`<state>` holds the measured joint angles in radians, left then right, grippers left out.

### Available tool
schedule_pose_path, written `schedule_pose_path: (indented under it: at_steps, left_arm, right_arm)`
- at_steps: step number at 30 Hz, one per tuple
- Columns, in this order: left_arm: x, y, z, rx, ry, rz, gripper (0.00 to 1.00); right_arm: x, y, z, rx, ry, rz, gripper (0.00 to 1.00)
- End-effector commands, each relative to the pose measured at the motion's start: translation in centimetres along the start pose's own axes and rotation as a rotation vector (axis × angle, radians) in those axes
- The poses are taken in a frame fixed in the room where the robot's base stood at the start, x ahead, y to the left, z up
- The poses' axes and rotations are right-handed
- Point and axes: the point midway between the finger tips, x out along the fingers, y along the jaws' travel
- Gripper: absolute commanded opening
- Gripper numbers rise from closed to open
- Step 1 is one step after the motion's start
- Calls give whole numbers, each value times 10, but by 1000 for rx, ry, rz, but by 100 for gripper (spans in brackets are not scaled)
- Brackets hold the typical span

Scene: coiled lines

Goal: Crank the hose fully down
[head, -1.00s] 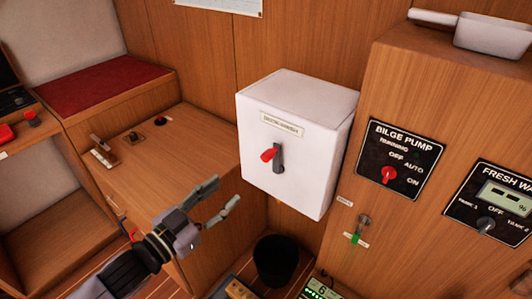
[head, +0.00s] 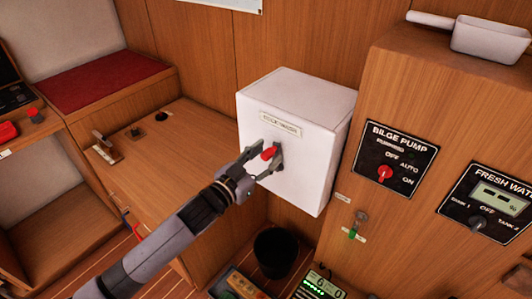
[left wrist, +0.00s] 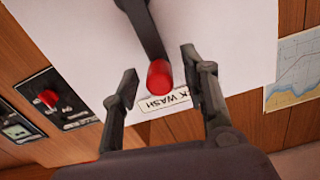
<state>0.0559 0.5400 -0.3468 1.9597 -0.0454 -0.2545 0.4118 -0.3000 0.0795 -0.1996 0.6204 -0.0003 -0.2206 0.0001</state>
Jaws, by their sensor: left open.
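A white box (head: 300,175) is on the wooden wall, with a label near its top. A dark crank arm with a red knob (head: 269,153) stands out from its front. In the left wrist view the red knob (left wrist: 159,78) is at the end of the dark crank arm (left wrist: 144,28). My left gripper (head: 271,157) is at the knob, open, with one finger on each side. The left wrist view shows gaps between the knob and both fingers. I see no hose. My right gripper is not in view.
To the right is a wooden cabinet with a bilge pump panel (head: 395,160) and a fresh water panel (head: 488,205). A black bin (head: 276,253) stands below the box. A wooden counter (head: 175,150) is at the left.

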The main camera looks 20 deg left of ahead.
Motion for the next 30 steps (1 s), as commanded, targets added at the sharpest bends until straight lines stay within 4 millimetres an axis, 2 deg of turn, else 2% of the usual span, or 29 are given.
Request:
schedule_pose_path:
  at_steps: [11, 30]
  left_arm:
    - [6, 0, 0, 0, 0, 1, 41]
    - [6, 0, 0, 1, 0, 1, 0]
  right_arm:
    - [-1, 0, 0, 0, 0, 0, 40]
    - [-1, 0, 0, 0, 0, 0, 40]
